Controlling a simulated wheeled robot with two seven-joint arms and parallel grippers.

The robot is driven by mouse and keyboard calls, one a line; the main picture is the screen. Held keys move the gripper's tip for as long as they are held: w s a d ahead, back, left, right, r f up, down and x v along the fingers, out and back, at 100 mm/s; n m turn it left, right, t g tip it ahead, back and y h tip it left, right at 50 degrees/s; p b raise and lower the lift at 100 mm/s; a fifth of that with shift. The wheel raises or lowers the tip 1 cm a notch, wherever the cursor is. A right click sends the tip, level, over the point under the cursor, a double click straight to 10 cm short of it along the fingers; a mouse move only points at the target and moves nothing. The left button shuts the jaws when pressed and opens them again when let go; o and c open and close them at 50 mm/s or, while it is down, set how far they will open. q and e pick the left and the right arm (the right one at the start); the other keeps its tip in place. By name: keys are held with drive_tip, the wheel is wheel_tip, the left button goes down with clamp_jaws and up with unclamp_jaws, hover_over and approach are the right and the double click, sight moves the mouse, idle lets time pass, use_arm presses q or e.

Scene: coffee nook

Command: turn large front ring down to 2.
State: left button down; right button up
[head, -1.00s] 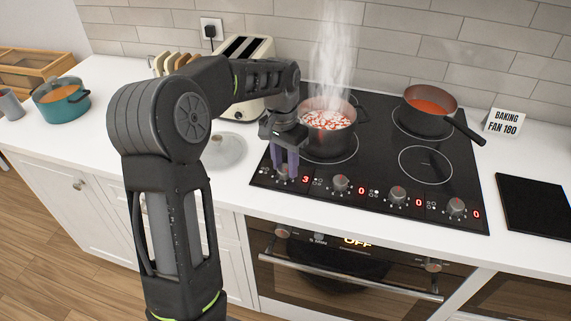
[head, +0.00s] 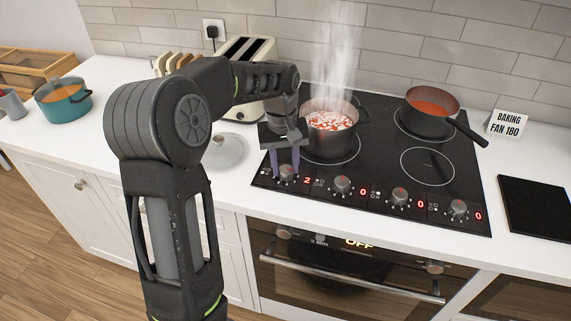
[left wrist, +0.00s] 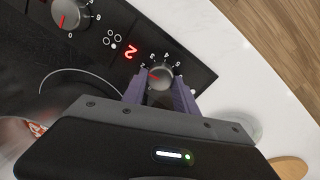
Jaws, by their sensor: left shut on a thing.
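The leftmost hob knob (head: 287,174) sits at the front left of the black hob. My left gripper (head: 285,167) reaches down over it, one purple finger on each side. In the left wrist view the fingers of my gripper (left wrist: 160,92) are shut on this knob (left wrist: 159,78), with its red pointer off to one side. The red display (head: 307,180) beside the knob reads 2, clear also in the left wrist view (left wrist: 131,50). A steaming pot (head: 327,141) with red and white contents stands on the left front ring. My right gripper is not in view.
The other knobs (head: 342,185) along the front edge have displays reading 0. A saucepan (head: 430,121) of red sauce stands on the back right ring. A toaster (head: 246,74) and a glass lid (head: 226,150) are left of the hob. The front right ring (head: 427,166) is bare.

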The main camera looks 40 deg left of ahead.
sight(284, 168)
use_arm(q)
drive_tip(key=shift+r, duration=0.1)
idle(0.4)
drive_tip(key=c, duration=0.9)
unclamp_jaws()
drive_tip(key=shift+c, duration=0.2)
drive_tip(key=shift+s+a+r+b, duration=0.1)
drive_tip(key=shift+r+b, duration=0.05)
drive_tip(key=shift+r, duration=1.8)
drive_tip(key=shift+s+a+r+b, duration=0.1)
drive_tip(key=shift+r+b, duration=0.05)
drive_tip(key=shift+r, duration=1.75)
